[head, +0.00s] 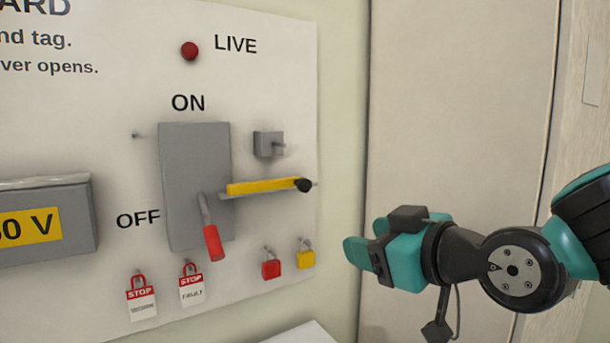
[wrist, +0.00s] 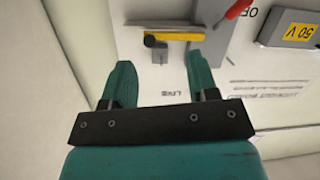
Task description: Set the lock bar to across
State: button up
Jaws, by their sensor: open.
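The lock bar (head: 265,187) is a yellow bar lying nearly level in the head view, with a black knob (head: 303,185) at its right end. Its left end overlaps the right part of the grey switch box (head: 180,150), close to the lever's shaft. The lever's red handle (head: 212,243) points down, beside OFF. My gripper (head: 354,252) is open and empty, to the right of and below the bar, apart from it. In the wrist view the bar (wrist: 181,37) and knob (wrist: 149,40) appear beyond my open fingers (wrist: 165,78).
A small grey block (head: 268,144) sits above the bar. Red (head: 271,268) and yellow (head: 306,258) padlocks hang below it, with STOP tags (head: 141,297) to their left. A red lamp (head: 189,50) marked LIVE is above. A voltage box (head: 45,220) is at left.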

aim_at(307, 187)
jog(key=w+a+r+t+p, duration=0.1)
jog(key=w+a+p, duration=0.1)
jog(key=w, duration=0.3)
jog(key=w+a+r+p, duration=0.1)
jog(key=w+a+p, duration=0.1)
jog(key=w+a, duration=0.2)
jog(key=w+a+r+t+p, duration=0.1)
jog(key=w+a+r+p, duration=0.1)
jog(key=w, duration=0.4)
jog(key=shift+a+t+y+p, duration=0.3)
jog(key=shift+a+p, duration=0.15)
jog(key=shift+a, duration=0.1)
jog(key=shift+w+a+f, duration=0.1)
jog(key=shift+w+a, duration=0.25)
jog(key=shift+w, duration=0.2)
